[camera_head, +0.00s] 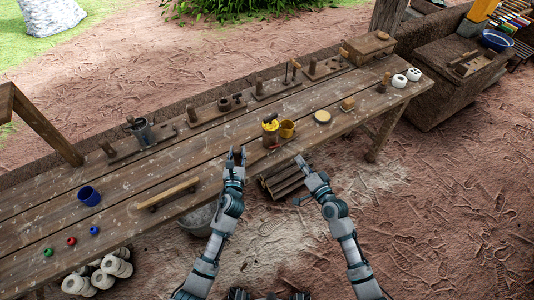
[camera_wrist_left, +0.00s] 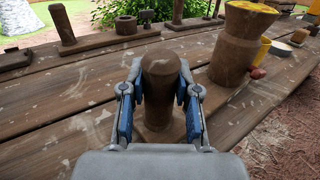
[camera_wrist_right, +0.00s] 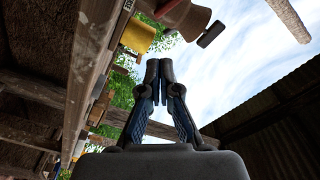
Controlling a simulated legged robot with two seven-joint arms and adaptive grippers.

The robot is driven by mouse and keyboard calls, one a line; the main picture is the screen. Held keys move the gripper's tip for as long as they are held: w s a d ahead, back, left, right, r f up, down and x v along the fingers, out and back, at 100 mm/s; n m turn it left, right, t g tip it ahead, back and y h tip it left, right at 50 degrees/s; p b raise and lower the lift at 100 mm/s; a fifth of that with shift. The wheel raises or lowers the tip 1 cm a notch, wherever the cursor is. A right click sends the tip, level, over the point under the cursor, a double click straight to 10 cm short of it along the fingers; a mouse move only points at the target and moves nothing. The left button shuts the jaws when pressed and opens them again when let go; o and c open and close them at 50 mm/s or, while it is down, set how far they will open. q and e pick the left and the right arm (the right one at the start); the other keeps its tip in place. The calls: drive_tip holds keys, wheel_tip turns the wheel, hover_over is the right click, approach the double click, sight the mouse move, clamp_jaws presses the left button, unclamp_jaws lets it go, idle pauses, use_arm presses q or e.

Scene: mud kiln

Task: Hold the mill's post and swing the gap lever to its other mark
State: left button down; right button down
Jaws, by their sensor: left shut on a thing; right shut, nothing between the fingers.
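The mill (camera_head: 270,132), brown with a yellow top, stands near the bench's front edge. In the left wrist view the mill (camera_wrist_left: 236,45) has a waisted brown body and a small red knob (camera_wrist_left: 258,72) low on its side. My left gripper (camera_head: 237,156) is shut around an upright brown wooden post (camera_wrist_left: 160,90) left of the mill. My right gripper (camera_head: 302,162) is shut and empty, just off the front edge, right of and below the mill. In the right wrist view a dark flat-ended piece (camera_wrist_right: 211,34) sticks out by the mill; I cannot tell whether it is the gap lever.
A yellow cup (camera_head: 287,129) stands right beside the mill, and a round pale-topped dish (camera_head: 322,117) is further right. A wooden bar (camera_head: 168,194) and a blue cup (camera_head: 89,195) are to the left. Wooden stands line the bench's back edge.

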drive_tip(key=w+d+r+n+t+h, duration=0.1)
drive_tip(key=d+r+n+t, duration=0.25)
drive_tip(key=r+n, duration=0.5)
drive_tip(key=s+a+r+n+g+y, duration=0.1)
drive_tip(key=a+r+n+y, duration=0.15)
drive_tip(key=n, duration=0.55)
drive_tip(key=s+a+r+n+y, duration=0.15)
drive_tip(key=n+y, duration=0.25)
drive_tip(key=n, duration=0.4)
drive_tip(key=s+a+f+n+g+y, duration=0.1)
drive_tip(key=a+f+n+g, duration=0.15)
drive_tip(key=n, duration=0.45)
drive_tip(key=s+a+f+n+g, duration=0.2)
drive_tip(key=n+g, duration=0.2)
drive_tip(key=n, duration=0.4)
wheel_tip(320, 180, down, 7)
drive_tip(key=w+d+n+g+h, duration=0.1)
drive_tip(key=w+d+n+h, duration=0.1)
drive_tip(key=n+h, duration=0.3)
drive_tip(key=shift+w+d+n+g, duration=0.2)
drive_tip(key=shift+d+n+g, duration=0.1)
drive_tip(key=shift+n, duration=0.65)
drive_tip(key=shift+a+f, duration=0.1)
